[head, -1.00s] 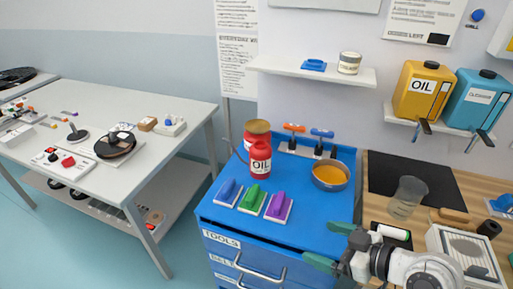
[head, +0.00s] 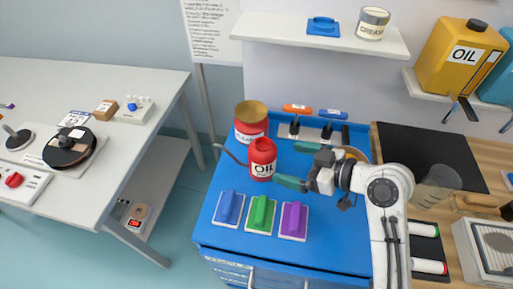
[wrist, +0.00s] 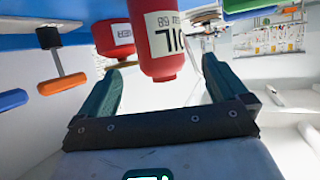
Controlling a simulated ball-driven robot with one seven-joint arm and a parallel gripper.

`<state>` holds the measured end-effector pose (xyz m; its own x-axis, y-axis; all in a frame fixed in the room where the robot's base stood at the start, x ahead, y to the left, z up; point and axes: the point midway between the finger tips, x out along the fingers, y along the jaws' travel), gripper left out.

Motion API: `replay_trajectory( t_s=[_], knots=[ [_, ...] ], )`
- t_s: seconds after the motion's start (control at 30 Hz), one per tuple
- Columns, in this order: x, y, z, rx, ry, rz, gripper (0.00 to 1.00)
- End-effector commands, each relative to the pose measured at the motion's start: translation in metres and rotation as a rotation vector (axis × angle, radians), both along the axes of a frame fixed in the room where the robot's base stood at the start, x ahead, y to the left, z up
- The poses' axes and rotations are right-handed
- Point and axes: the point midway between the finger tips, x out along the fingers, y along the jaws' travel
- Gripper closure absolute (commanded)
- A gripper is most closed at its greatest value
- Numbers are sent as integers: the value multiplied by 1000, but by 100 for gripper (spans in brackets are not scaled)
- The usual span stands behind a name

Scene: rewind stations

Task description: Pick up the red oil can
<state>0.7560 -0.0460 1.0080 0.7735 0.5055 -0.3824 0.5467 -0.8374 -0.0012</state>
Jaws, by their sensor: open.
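The red oil can (head: 263,158) stands upright on the blue cabinet top (head: 230,178), its thin spout pointing left. A white OIL label is on its front. In the wrist view the red oil can (wrist: 158,45) appears upside down, ahead of and between the two green fingers. My gripper (head: 292,164) is open, its green fingers pointing left at the can from its right side. The fingertips are close to the can; I cannot tell whether they reach around it. In the wrist view my gripper (wrist: 158,75) holds nothing.
A red tin with a tan lid (head: 251,122) stands just behind the can. Blue (head: 229,208), green (head: 261,214) and purple (head: 294,220) blocks on pads lie in front. Orange (head: 297,109) and blue (head: 332,114) handled tools stand behind. A pan (head: 356,153) is partly hidden by my arm.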

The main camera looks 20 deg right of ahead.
Motion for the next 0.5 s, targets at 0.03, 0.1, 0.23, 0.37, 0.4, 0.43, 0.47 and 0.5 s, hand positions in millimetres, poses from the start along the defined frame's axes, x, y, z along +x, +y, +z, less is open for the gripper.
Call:
replay_trajectory(
  t_s=[0.03,0.1,0.23,0.37,0.4,0.43,0.47,0.5],
  knots=[
    [6,5,-2,0,1,3,0],
    [15,11,-6,0,1,4,0],
    [28,19,-13,0,1,1,0],
    [34,23,-16,-1,1,1,0],
    [36,24,-17,-1,1,1,0],
    [38,25,-17,-1,2,1,0],
    [40,27,-17,0,2,2,0],
    [45,29,-18,-1,2,1,0]
  ],
)
